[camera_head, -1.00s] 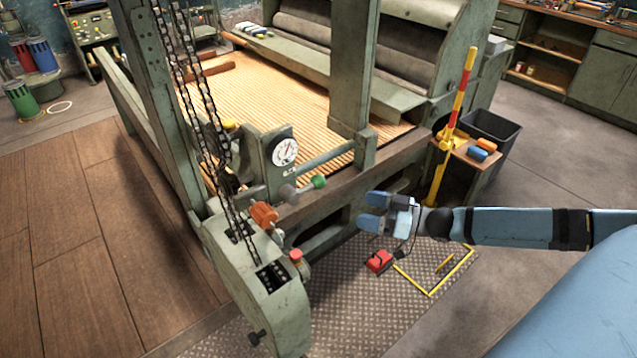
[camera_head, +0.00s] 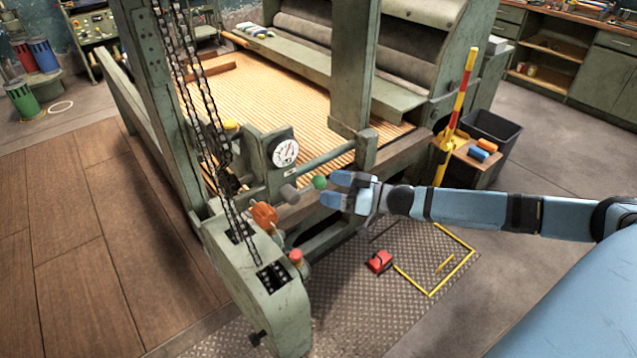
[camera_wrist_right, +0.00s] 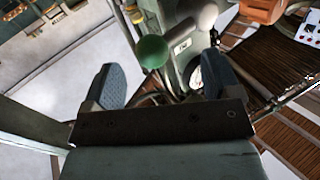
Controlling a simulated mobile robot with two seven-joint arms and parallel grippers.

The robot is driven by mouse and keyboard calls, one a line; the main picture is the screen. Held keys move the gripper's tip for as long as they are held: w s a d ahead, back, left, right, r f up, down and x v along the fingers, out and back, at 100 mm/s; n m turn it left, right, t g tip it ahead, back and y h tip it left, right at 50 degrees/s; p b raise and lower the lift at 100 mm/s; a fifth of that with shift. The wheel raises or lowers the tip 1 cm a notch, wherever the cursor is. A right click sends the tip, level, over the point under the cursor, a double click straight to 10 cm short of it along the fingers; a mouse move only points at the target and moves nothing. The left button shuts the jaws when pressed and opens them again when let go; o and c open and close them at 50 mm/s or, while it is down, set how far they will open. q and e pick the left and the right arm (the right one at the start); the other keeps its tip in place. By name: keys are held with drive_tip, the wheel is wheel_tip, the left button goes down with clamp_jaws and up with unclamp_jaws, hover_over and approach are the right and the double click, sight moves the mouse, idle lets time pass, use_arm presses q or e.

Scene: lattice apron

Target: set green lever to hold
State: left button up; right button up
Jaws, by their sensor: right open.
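The green lever's round knob (camera_head: 320,182) sticks out on a short rod from the grey-green machine, below the dial gauge (camera_head: 284,152). In the right wrist view the green knob (camera_wrist_right: 151,51) shows just beyond my fingertips, between their lines, nearer the left finger. My right gripper (camera_head: 333,188) is open and empty, with its blue fingers right beside the knob. In the right wrist view the two fingers (camera_wrist_right: 163,75) stand wide apart. A small label plate (camera_wrist_right: 182,46) is by the lever; its text is too small to read. My left gripper is not in view.
An orange knob (camera_head: 264,214) and a red button (camera_head: 295,257) are on the machine's near housing. Hanging chains (camera_head: 205,110) are to the left. A red pedal (camera_head: 379,262) is on the metal floor plate. A red and yellow lever (camera_head: 462,95) stands at the right.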

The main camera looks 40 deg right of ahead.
sight(324, 185)
drive_tip(key=shift+x, duration=2)
drive_tip(key=shift+s, duration=0.1)
drive_tip(key=c, duration=1.2)
